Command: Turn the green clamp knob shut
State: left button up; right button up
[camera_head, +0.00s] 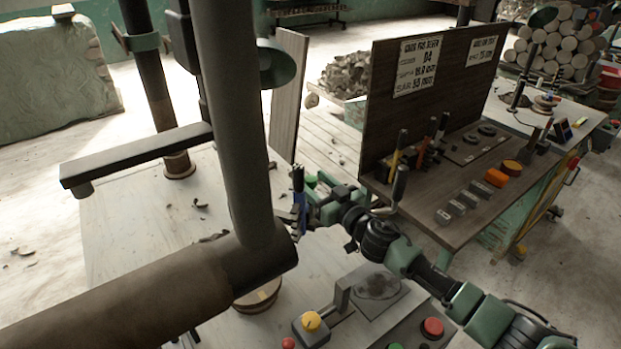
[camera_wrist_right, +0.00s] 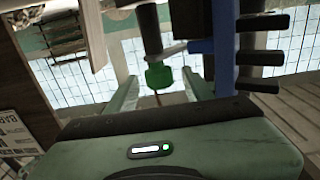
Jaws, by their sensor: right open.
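The green clamp knob (camera_wrist_right: 158,76) shows in the right wrist view, just below a dark upright rod. It appears between the two fingers of my right gripper (camera_wrist_right: 160,92), which are apart with a gap on each side of the knob. I cannot tell how far past the fingertips it lies. In the head view my right gripper (camera_head: 312,203) is beside a blue bracket (camera_head: 299,205) at the middle of the pale table. The knob is hard to tell from the green gripper parts there. My left gripper is not in view.
The blue bracket with dark prongs (camera_wrist_right: 226,52) stands close to the right of the knob in the wrist view. A thick dark post (camera_head: 235,110) and brown pipe (camera_head: 130,290) block much of the table. A control box with a yellow knob (camera_head: 312,321) stands in front.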

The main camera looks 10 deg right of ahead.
jog(key=shift+w+a, duration=0.25)
jog(key=shift+w, duration=0.3)
jog(key=shift+w+f, duration=0.1)
jog(key=shift+w, duration=0.1)
grip_shut()
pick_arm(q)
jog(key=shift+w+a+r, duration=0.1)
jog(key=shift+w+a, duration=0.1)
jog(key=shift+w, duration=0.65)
